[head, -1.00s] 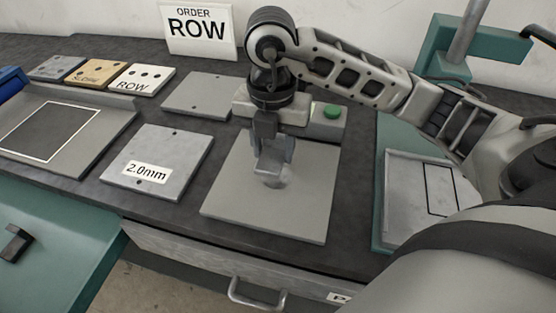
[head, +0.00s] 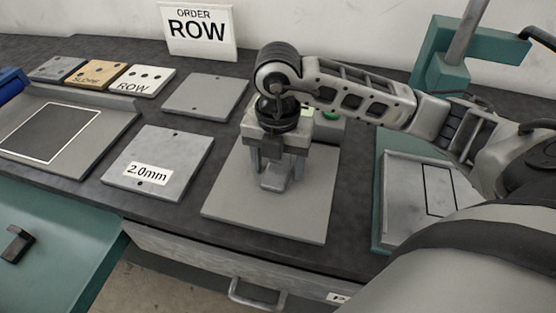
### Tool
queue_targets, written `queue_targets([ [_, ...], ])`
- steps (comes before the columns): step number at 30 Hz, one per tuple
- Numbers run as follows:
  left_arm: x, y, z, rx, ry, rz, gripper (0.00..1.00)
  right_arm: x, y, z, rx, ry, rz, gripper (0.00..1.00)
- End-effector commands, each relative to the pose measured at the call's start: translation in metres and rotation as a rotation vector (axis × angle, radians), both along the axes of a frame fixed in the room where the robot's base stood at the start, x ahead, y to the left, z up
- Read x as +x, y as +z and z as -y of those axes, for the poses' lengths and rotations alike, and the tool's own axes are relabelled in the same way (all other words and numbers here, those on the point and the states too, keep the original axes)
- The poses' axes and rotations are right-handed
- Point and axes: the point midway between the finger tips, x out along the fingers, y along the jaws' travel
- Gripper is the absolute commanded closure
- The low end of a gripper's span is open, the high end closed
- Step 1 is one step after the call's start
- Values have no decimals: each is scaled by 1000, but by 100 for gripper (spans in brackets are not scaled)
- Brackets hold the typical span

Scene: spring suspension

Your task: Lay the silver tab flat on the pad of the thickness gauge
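My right gripper (head: 277,176) points down over a large light-grey plate (head: 236,208) in the middle of the bench. Its two fingers are spread apart, one on each side of a small grey piece (head: 276,182). This piece may be the silver tab or the gauge's pad; I cannot tell which, nor whether the fingers touch it. A green button (head: 331,115) shows behind the gripper, partly covered by my arm; it seems to belong to the gauge. The gripper and wrist hide much of that unit. My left gripper is not in view.
A plate marked 2.0mm (head: 172,150) lies left of the large plate. A bare grey plate (head: 207,97), marked tiles (head: 148,79) and an ORDER ROW sign (head: 198,38) are behind. A framed tray (head: 55,163) is left, a teal-edged tray (head: 412,218) right.

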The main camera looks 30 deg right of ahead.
Motion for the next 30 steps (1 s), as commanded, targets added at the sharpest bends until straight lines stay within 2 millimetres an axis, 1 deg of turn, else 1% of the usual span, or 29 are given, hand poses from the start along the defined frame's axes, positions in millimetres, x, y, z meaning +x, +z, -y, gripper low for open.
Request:
queue_targets([
  [4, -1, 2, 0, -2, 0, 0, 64, 0, 1, 0, 0, 0, 0, 38],
  [6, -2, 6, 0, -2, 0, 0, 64, 0, 5, 0, 0, 0, 0, 38],
  [8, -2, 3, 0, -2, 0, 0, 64, 1, 9, 0, 0, 0, 3, 38],
  [11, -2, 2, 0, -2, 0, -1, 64, 2, 25, 0, 0, -1, 6, 38],
  [15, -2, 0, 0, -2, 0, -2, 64, 1, 56, 0, 2, 1, 8, 38],
  [19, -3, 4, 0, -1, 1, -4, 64, 2, 87, 1, -1, -1, 8, 38],
  [21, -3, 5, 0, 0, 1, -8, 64, 1, 100, 1, -3, -1, 6, 38],
  [25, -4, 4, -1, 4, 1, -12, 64, 1, 115, 0, 0, -1, 4, 38],
  [30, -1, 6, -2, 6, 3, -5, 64, 0, 123, 0, -1, -1, 1, 38],
])
